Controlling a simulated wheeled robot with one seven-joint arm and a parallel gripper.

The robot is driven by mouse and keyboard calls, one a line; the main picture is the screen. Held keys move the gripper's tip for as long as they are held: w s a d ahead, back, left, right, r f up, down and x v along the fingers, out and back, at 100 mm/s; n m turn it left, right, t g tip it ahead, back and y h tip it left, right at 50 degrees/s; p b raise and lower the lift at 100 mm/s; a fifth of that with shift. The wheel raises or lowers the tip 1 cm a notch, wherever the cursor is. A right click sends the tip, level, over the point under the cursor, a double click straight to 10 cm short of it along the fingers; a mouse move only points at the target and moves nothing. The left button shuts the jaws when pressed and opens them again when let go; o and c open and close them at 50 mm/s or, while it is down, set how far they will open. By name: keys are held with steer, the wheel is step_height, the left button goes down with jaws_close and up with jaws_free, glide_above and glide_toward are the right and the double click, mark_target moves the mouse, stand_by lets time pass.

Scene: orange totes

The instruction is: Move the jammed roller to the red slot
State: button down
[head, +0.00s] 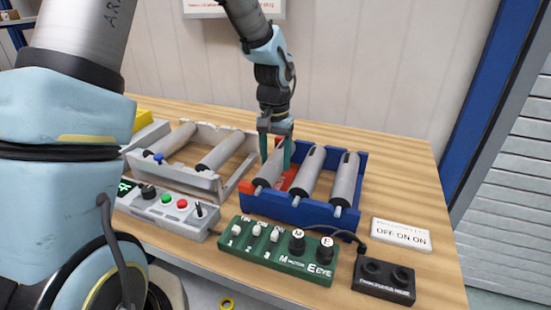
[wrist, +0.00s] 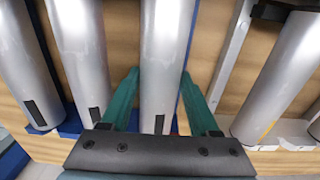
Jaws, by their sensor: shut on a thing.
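My gripper (head: 275,163) is shut on a silver roller (head: 268,174) with a dark end, at the left end of the blue rack (head: 300,211). In the wrist view the green fingers of my gripper (wrist: 158,76) stand on either side of the held roller (wrist: 166,50). Two more rollers (head: 308,170) (head: 345,180) lie in the blue rack to its right.
A light grey frame (head: 204,181) with two rollers (head: 220,151) stands to the left, behind a grey control box (head: 165,210). A green switch box (head: 275,252), a black button box (head: 384,280) and a white card (head: 401,233) lie in front.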

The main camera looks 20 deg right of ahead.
steer(key=shift+c, duration=0.2)
jaws_free()
step_height(320, 180, up, 11)
steer(key=b, duration=0.2)
steer(key=shift+f, duration=0.1)
stand_by(0.4)
steer(key=a+f+n, duration=0.1)
steer(key=a, duration=0.4)
steer(key=w+a+f+n, duration=0.1)
steer(key=a, duration=0.5)
steer(key=a+f+n+t, duration=0.1)
steer(key=a, duration=0.5)
steer(key=shift+w+f+n, duration=0.3)
steer(key=shift+f+n, duration=0.1)
steer(key=s+a+f+n, duration=0.1)
steer(key=a, duration=0.3)
steer(key=s+a+f+n, duration=0.1)
steer(key=s+a, duration=0.1)
steer(key=a, duration=0.2)
steer(key=s+a+f+n, duration=0.1)
steer(key=s+a, duration=0.1)
steer(key=a, duration=0.3)
steer(key=shift+s+f+n+t, duration=0.2)
steer(key=shift+n+t, duration=0.1)
steer(key=shift+t, duration=0.1)
